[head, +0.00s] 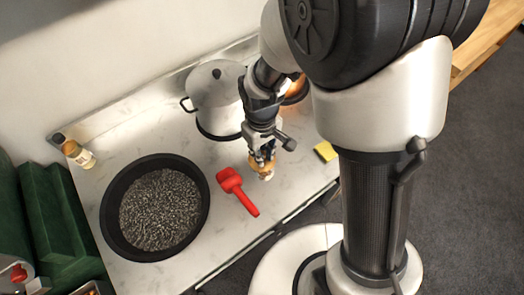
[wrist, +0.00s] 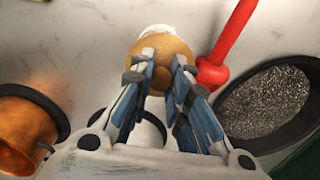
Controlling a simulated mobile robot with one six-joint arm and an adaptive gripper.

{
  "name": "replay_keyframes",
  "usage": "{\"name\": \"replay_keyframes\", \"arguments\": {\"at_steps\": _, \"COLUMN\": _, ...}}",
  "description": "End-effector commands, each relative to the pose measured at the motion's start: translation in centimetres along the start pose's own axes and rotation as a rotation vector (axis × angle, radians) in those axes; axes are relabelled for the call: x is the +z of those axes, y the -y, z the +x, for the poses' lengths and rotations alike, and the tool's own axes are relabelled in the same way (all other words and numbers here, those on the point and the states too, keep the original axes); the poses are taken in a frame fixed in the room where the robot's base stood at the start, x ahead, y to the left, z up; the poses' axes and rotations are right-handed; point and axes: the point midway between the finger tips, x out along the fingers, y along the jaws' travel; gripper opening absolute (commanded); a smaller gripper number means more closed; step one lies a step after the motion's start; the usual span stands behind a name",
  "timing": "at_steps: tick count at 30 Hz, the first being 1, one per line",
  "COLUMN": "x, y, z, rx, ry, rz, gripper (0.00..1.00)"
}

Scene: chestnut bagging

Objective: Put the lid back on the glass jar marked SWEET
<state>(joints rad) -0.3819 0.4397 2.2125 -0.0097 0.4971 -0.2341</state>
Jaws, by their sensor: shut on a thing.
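My gripper (head: 262,158) is shut on a tan, round, cork- or wood-like piece that looks like a lid (head: 259,168). The gripper (wrist: 166,80) and the tan lid (wrist: 175,48) also show in the wrist view, the lid between the fingertips. A small pale part shows just beyond the lid; I cannot tell whether it belongs to the lid or is a jar under it. The gripper points down over the counter, right of the red scoop. I can read no SWEET marking in either view, so I cannot pick out the glass jar.
A dark pan of grey grains (head: 108,220) stands on the marble counter's left. The red scoop (head: 237,190) lies beside it. A white lidded pot (head: 215,100) and a copper pot (wrist: 25,130) stand behind. A small bottle (head: 78,153) is at the far left, a yellow sponge (head: 325,151) at the right.

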Motion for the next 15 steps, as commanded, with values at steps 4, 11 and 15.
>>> {"name": "replay_keyframes", "arguments": {"at_steps": 4, "x": -0.02, "y": 0.0, "z": 0.03, "rx": 0.0, "ry": 0.0, "rz": 0.0, "gripper": 0.0}}
{"name": "replay_keyframes", "arguments": {"at_steps": 11, "x": -0.02, "y": 0.0, "z": 0.03, "rx": 0.0, "ry": 0.0, "rz": 0.0, "gripper": 0.19}}
{"name": "replay_keyframes", "arguments": {"at_steps": 15, "x": -0.02, "y": 0.0, "z": 0.03, "rx": 0.0, "ry": 0.0, "rz": 0.0, "gripper": 0.29}}
